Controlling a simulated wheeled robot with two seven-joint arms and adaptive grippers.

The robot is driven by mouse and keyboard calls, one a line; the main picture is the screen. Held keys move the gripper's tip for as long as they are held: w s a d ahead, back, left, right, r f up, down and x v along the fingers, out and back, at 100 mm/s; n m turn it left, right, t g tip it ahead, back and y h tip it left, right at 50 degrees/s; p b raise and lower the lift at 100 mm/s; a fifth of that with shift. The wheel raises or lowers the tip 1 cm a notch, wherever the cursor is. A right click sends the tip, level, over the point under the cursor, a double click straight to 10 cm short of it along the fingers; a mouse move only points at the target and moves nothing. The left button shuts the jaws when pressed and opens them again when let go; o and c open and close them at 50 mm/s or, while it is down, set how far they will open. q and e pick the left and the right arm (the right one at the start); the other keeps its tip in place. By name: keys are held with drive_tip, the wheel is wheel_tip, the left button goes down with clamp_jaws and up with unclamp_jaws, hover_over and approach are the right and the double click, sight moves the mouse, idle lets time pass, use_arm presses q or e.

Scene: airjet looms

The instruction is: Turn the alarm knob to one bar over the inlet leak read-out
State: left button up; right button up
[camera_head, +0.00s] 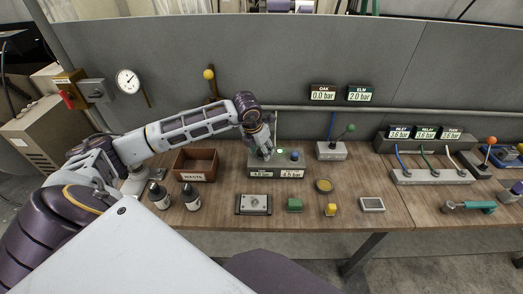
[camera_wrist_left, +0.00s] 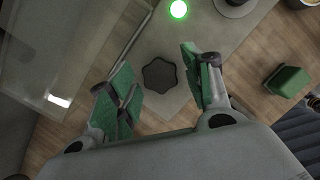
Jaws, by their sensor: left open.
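My left gripper (camera_head: 265,150) is over a grey box (camera_head: 272,172) with small read-outs on its front, too small to read surely. In the left wrist view, a black lobed knob (camera_wrist_left: 159,75) sits on the box top between the spread fingers of my left gripper (camera_wrist_left: 160,95). The fingers are open and look apart from the knob. A lit green lamp (camera_wrist_left: 178,9) is beside it. The inlet read-out (camera_head: 399,133) stands at the back right and seems to show 3.6 bar. My right gripper is not in view.
A waste bin (camera_head: 195,164) and two dark bottles (camera_head: 159,196) are left of the box. A metal plate (camera_head: 254,204), a green block (camera_head: 294,204) and a yellow block (camera_head: 330,210) lie in front. A lever box (camera_head: 331,151) stands to the right.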

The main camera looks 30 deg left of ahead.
use_arm(q)
drive_tip(key=shift+f, duration=0.15)
idle(0.4)
drive_tip(key=c, duration=0.7)
drive_tip(key=shift+c, duration=0.2)
drive_tip(key=shift+b, duration=0.35)
drive_tip(key=shift+n+y, duration=0.3)
drive_tip(key=shift+n, duration=0.8)
drive_tip(key=o, duration=0.7)
drive_tip(key=shift+o, duration=0.2)
